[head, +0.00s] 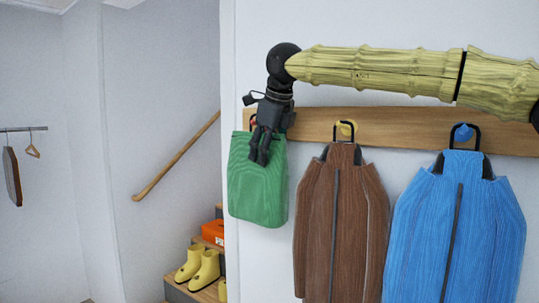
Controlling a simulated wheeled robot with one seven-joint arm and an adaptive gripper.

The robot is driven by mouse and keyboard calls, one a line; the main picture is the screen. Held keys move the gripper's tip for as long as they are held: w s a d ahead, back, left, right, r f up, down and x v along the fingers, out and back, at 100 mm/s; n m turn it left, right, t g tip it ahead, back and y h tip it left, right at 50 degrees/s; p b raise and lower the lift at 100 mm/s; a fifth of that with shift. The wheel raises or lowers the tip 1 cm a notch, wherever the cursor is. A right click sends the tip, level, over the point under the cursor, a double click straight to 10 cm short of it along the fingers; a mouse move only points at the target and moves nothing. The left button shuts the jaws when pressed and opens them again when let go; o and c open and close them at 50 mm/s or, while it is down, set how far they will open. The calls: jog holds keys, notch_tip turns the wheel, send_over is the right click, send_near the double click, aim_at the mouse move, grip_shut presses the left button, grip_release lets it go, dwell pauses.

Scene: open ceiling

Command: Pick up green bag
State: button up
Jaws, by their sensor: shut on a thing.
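The green bag (258,190) hangs at the left end of a wooden rail on the white wall, left of the brown garment. My gripper (259,160) points down over the bag's upper edge and is shut on it. Its dark fingers lie over the top part of the bag and hide some of it. A bit of red shows behind the gripper at the rail; whether the bag still rests on a hook there I cannot tell.
The wooden rail (305,123) also carries a brown garment (350,225) and a blue garment (470,225) on hooks. Left of the wall edge are stairs with yellow boots (204,271), an orange box (213,233) and a handrail (176,157).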

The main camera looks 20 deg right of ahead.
jog(key=s+a, duration=0.3)
jog(key=a, duration=0.1)
jog(key=s+a+b, duration=0.1)
jog(key=s+a, duration=0.3)
jog(key=s+a+b, duration=0.1)
jog(key=s+a, duration=0.2)
jog(key=a, duration=0.2)
jog(key=shift+s+a, duration=0.1)
jog(key=shift+s, duration=0.1)
dwell(0.4)
